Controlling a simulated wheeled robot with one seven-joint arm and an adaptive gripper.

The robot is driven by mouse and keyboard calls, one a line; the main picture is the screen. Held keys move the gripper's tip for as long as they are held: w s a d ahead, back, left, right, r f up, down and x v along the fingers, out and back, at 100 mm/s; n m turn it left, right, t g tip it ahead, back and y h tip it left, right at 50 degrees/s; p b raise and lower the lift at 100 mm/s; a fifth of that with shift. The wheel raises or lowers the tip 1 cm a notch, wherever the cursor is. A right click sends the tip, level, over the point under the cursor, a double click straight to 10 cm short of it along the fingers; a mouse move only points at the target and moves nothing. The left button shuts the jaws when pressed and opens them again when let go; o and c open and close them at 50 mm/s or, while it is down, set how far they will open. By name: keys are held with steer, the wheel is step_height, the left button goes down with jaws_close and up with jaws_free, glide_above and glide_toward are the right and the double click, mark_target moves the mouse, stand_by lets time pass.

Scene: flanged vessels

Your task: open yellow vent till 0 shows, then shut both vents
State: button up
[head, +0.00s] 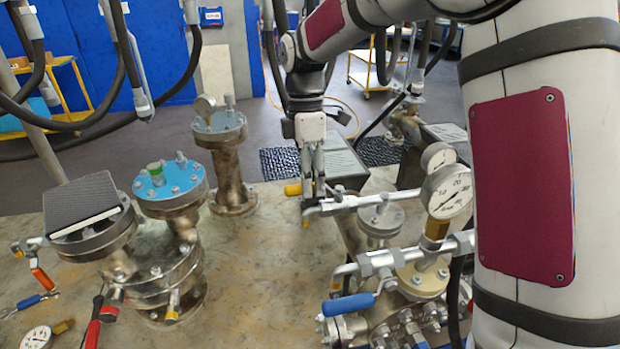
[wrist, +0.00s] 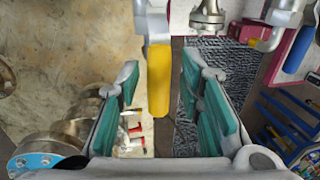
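The yellow vent handle (wrist: 158,80) stands between my gripper's fingers (wrist: 160,75) in the wrist view, with a gap on each side. In the head view its yellow end (head: 293,190) shows just left of my gripper (head: 313,185), which partly hides it. My gripper is open and holds nothing. The blue vent handle (head: 350,305) is lower and nearer in the head view, and a blue handle (wrist: 299,50) shows at the right of the wrist view. The large gauge (head: 447,190) stands right of the yellow vent; its needle reading is too small to tell surely.
A second gauge (head: 437,157) sits behind the large one. Flanged vessels with a blue lid (head: 168,182) and a grey box (head: 84,203) stand at the left. Red pliers (head: 97,318) and a loose gauge (head: 37,338) lie on the table (head: 255,270), whose middle is clear.

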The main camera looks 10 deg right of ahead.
steer(key=shift+r, duration=0.1)
step_height(320, 180, up, 12)
steer(key=w, duration=0.2)
steer(key=shift+w+f, duration=0.2)
steer(key=shift+f, duration=0.05)
stand_by(0.4)
